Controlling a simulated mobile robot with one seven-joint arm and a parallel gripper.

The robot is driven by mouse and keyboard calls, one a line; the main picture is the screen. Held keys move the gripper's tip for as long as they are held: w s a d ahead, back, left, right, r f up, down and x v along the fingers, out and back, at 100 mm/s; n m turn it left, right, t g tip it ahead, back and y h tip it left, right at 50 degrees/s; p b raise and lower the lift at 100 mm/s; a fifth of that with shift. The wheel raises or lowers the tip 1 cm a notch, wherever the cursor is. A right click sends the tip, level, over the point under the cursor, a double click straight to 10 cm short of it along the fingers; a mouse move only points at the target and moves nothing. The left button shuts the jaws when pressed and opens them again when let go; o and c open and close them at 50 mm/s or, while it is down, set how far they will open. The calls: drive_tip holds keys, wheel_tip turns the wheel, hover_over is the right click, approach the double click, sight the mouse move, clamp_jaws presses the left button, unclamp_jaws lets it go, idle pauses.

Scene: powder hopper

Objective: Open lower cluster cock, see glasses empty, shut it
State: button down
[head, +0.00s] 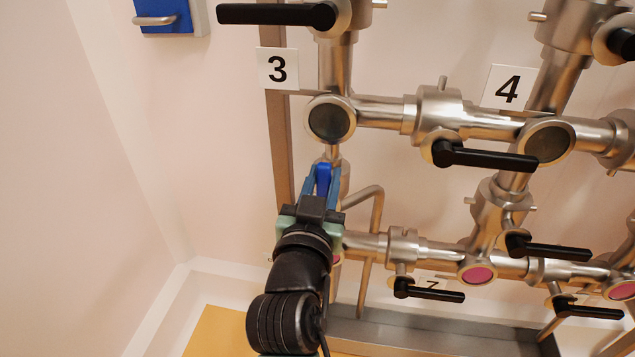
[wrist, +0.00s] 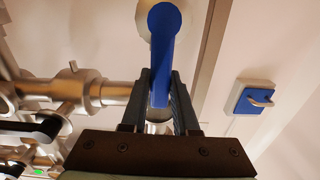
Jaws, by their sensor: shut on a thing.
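My gripper (head: 322,180) is shut on a blue lever handle (wrist: 163,35) on the vertical pipe below label 3; in the head view the lever (head: 323,174) shows between the fingers. The wrist view shows the lever running from its round hub down between my fingertips (wrist: 161,88). The lower row of pipes has round sight glasses: a pink one (head: 478,275) at middle, a pink one (head: 621,290) at the right edge, and a pink sliver (head: 337,259) mostly hidden by my gripper. Two upper glasses, under 3 (head: 330,120) and 4 (head: 548,141), look dark grey.
Black lever handles (head: 485,156) stick out from the upper and lower pipes, right of my gripper; a small one (head: 430,291) is nearby. A bent thin pipe (head: 366,196) is close beside my gripper. A blue wall box (head: 165,16) hangs upper left. The left wall side is clear.

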drive_tip(key=shift+s+d+f+m, duration=0.1)
drive_tip(key=shift+d+m, duration=0.3)
drive_tip(key=shift+m, duration=0.1)
drive_tip(key=shift+d, duration=0.25)
drive_tip(key=c, duration=0.7)
unclamp_jaws()
drive_tip(key=shift+s+d, duration=0.1)
drive_tip(key=shift+a, duration=0.25)
drive_tip(key=shift+s+a, duration=0.2)
drive_tip(key=shift+s, duration=0.2)
drive_tip(key=v, duration=1.2)
drive_tip(key=shift+d, duration=0.1)
